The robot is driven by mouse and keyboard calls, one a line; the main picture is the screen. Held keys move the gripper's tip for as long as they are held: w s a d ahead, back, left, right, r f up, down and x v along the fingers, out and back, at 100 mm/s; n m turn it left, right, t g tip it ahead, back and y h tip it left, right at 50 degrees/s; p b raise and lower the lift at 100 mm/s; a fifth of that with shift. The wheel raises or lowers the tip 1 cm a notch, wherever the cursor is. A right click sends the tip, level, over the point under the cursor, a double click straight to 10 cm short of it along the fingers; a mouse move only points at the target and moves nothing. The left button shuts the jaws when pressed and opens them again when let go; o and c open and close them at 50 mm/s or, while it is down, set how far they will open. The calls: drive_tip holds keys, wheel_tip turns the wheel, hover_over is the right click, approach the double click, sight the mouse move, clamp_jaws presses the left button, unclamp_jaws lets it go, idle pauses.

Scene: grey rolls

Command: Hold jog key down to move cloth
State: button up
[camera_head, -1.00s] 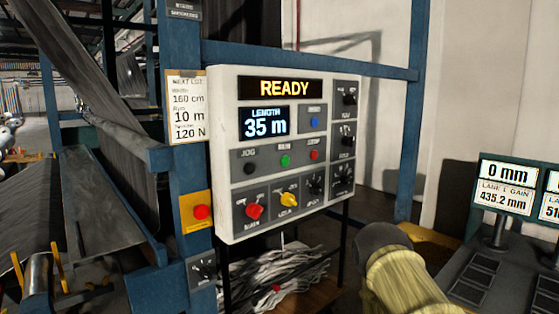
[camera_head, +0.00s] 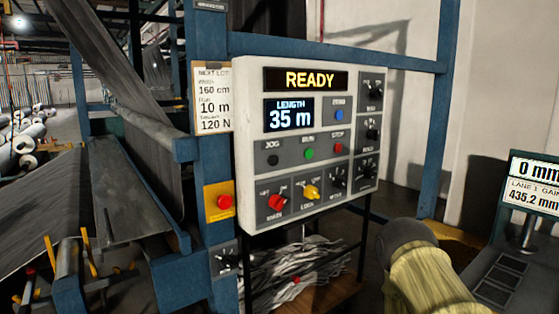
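The control panel (camera_head: 245,190) is a pale box on the blue frame, with a display reading READY (camera_head: 305,80) and a length screen (camera_head: 289,115) reading 35 m. The black JOG key (camera_head: 272,160) is at the left of a row, beside a green RUN key (camera_head: 309,153) and a red STOP key (camera_head: 338,147). Nothing touches these keys. Dark grey cloth (camera_head: 150,180) hangs at the left of the panel. A rounded part of my arm in a yellowish sleeve shows at the lower right, below the panel. My gripper's fingers are not visible.
A red button on a yellow plate (camera_head: 222,202) sits on the blue post, with a lot card (camera_head: 213,98) above it. Below the panel lies a pile of pale strips (camera_head: 305,268). A console with a readout (camera_head: 534,185) stands at the right. White rolls (camera_head: 25,140) are far left.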

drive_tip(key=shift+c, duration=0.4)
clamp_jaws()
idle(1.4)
